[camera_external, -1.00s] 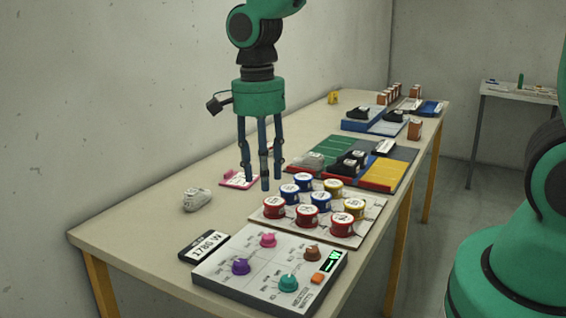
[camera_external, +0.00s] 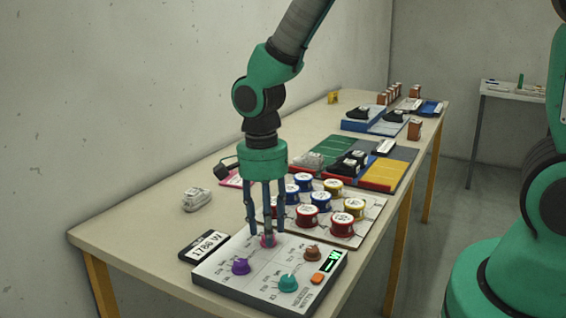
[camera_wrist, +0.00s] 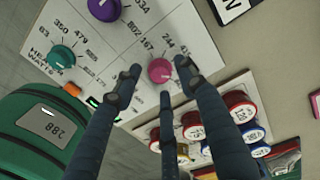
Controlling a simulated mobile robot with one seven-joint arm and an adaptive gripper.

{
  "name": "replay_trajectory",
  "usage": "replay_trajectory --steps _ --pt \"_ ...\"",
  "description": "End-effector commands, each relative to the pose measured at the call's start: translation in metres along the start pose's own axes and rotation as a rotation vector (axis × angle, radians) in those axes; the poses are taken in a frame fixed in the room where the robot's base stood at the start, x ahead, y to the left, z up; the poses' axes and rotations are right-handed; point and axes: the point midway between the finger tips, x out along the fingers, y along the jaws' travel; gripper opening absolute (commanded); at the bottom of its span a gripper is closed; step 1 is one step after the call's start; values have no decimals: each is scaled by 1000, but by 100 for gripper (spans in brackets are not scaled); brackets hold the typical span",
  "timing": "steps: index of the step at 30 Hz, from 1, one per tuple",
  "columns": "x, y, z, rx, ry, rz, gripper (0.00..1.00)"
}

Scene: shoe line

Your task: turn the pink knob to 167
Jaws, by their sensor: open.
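The pink knob (camera_external: 267,241) sits at the back of the white control panel (camera_external: 225,272). In the wrist view the pink knob (camera_wrist: 160,70) has printed numbers beside it, among them 167 and 244; I cannot tell which its pointer faces. My three-fingered gripper (camera_external: 264,236) points down over the knob, its fingers spread around it. In the wrist view my gripper (camera_wrist: 160,82) is open, with gaps between the fingertips and the knob. The fingers partly hide the knob in the external view.
The panel also bears a purple knob (camera_external: 241,266), a teal knob (camera_external: 288,283), a brown knob (camera_external: 312,253) and an orange button (camera_external: 318,278). A label display (camera_external: 204,246) lies left of the panel. Several coloured spools (camera_external: 342,225) stand close behind. A grey shoe (camera_external: 197,199) is at left.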

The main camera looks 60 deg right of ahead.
Motion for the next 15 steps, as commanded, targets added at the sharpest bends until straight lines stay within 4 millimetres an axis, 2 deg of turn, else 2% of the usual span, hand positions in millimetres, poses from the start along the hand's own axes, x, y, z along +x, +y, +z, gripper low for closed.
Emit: replay_trajectory --steps 13,15 --pt "6 0 0 0 0 0 41" --pt "6 0 0 0 0 0 27"
